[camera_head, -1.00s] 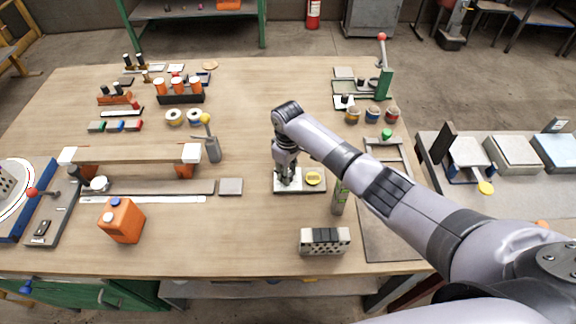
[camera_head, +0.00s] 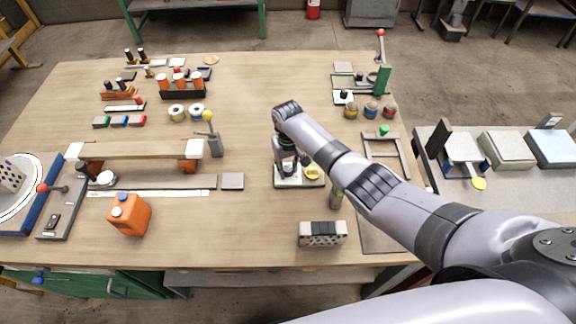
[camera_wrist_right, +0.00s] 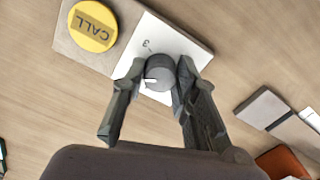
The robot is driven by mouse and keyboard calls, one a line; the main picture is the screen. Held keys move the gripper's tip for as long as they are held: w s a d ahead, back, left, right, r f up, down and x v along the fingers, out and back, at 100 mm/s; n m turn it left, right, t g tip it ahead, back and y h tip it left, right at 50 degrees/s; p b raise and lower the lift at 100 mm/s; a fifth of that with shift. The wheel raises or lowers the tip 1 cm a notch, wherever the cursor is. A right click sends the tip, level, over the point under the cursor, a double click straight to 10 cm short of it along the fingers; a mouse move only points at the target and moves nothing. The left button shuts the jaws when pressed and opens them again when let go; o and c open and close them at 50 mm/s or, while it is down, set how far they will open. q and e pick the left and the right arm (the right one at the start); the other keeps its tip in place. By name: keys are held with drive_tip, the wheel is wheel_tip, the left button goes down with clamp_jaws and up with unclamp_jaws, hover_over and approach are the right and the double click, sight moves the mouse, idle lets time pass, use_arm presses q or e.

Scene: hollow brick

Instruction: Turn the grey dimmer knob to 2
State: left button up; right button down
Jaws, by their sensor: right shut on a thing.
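The grey dimmer knob (camera_wrist_right: 160,74) is a round dark-grey cap on a white panel (camera_wrist_right: 160,35) in the right wrist view. Its white pointer mark shows on the knob's left side in that view. A printed "3" lies just above the knob; other numbers are hidden or not legible. My right gripper (camera_wrist_right: 160,70) has its fingers on both sides of the knob and is shut on it. In the head view my right gripper (camera_head: 288,174) reaches down onto the panel (camera_head: 285,184) and hides the knob. My left gripper is not in view.
A hollow brick-like block (camera_head: 323,233) lies nearer. Bare tabletop lies left of the panel.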

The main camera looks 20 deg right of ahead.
sight(288, 168)
drive_tip(key=shift+w, duration=0.1)
drive_tip(key=c, duration=1.2)
unclamp_jaws()
drive_tip(key=shift+c, duration=0.2)
wheel_tip(288, 168, up, 12)
